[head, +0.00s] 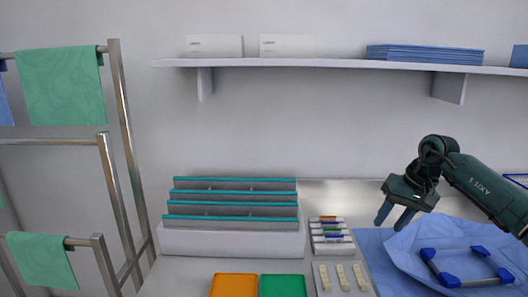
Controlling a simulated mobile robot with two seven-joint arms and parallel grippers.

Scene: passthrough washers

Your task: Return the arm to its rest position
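My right gripper (394,217) is at the right of the head view, at the end of a dark green arm that comes in from the right edge. Its two blue-grey fingers point down and are apart, with nothing between them. It hangs above the left part of a blue cloth (380,262) on the counter. My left arm and gripper are not in view.
A frame with blue corners (468,268) lies on the cloth below my arm. A white rack with teal-edged dividers (232,240), an orange tray (233,286) and a green tray (283,286) stand left of it. A shelf (330,66) runs above; a towel rail (128,150) stands left.

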